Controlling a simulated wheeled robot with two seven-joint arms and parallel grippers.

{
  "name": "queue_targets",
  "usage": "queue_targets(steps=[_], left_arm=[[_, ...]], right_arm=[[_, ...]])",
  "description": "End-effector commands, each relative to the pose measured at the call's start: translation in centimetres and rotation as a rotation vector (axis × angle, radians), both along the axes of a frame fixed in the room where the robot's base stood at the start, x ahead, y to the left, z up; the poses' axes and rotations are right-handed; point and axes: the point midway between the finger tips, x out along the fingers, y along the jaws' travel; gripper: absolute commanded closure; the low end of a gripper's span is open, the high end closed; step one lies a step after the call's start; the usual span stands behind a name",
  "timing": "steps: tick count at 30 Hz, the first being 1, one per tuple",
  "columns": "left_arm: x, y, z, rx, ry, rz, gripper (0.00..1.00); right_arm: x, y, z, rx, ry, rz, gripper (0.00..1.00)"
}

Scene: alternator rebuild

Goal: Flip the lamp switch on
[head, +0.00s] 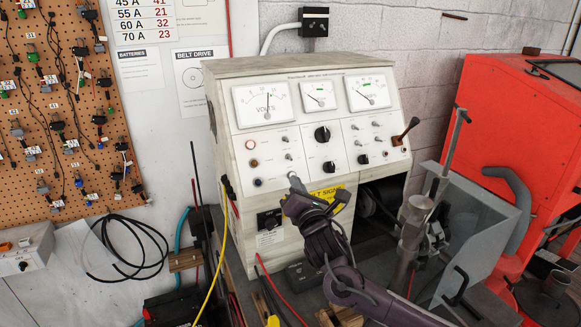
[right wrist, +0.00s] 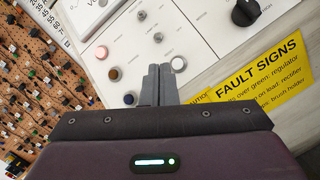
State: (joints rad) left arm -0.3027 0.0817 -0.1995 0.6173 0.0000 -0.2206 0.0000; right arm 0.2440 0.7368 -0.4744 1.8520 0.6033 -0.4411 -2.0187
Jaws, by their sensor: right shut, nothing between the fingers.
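The test bench's control panel (head: 310,135) is upright and carries toggle switches, knobs and lamps. Two small metal toggle switches show left of centre, an upper one (head: 285,139) and a lower one (head: 288,156); the right wrist view shows them too (right wrist: 158,38). Their labels are too small to read, so I cannot tell which is the lamp switch. My right gripper (head: 293,179) is shut and empty, its fingertips just below these toggles. My left gripper is not in view.
Three dials top the panel, with a volts meter (head: 262,103) at left. A black knob (head: 322,134) and a brown-knobbed lever (head: 405,130) sit to the right. A yellow fault signs label (right wrist: 255,75) lies below. A yellow cable (head: 222,245) hangs left of my arm.

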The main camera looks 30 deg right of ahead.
Motion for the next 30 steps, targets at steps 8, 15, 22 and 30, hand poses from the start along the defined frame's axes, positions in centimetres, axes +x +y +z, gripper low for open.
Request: queue_targets(steps=[8, 15, 22, 30], left_arm=[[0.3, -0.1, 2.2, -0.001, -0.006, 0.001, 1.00], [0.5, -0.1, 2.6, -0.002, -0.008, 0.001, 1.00], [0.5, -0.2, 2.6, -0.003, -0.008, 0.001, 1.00], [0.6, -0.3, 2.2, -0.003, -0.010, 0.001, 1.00]], right_arm=[[4.4, -0.8, 0.9, 0.001, 0.001, 0.001, 1.00], [5.7, -1.0, 0.8, 0.002, 0.001, 0.001, 1.00], [5.7, -1.1, 0.7, 0.001, 0.001, 0.002, 1.00], [6.2, -1.1, 0.8, 0.002, 0.000, 0.002, 1.00]])
